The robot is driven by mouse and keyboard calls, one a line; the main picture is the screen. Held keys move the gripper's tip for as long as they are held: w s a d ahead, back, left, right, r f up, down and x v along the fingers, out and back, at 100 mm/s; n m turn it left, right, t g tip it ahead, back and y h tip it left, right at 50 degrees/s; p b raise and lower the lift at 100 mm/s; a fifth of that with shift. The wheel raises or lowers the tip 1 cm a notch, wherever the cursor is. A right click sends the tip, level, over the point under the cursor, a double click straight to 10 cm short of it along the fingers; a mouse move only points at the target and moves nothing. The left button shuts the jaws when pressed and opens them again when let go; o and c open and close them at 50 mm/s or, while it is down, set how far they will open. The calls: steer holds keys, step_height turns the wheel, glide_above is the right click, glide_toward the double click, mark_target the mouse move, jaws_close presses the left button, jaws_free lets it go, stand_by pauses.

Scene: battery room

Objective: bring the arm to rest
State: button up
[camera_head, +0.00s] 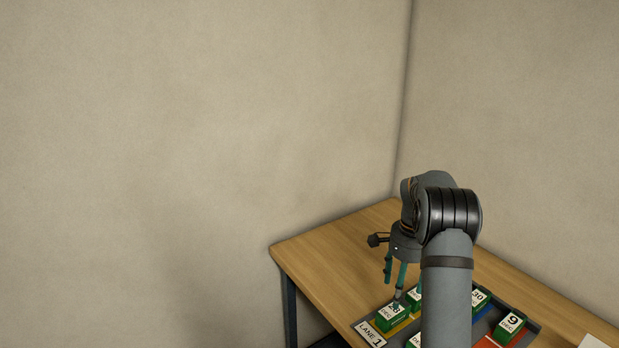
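My gripper (393,291) hangs over the near-left part of the tray, at the end of my grey arm. Its two teal fingers point down and stand apart, with nothing seen between them. The lower fingertip shows close to a green block (391,318) with a white label; I cannot tell whether they touch. My arm's forearm covers the middle of the tray.
A grey tray (372,336) marked "LANE 1" lies on a wooden table (325,253). It has coloured lanes and more green labelled blocks, including one at the right (510,327). Beige walls (200,130) meet in a corner behind. The table's back left is clear.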

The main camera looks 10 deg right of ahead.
mark_target(397, 311)
step_height(397, 311, down, 11)
steer(key=shift+r+p, duration=0.1)
steer(key=shift+p, duration=0.2)
steer(key=shift+r+b, duration=0.3)
steer(key=shift+r, duration=1.7)
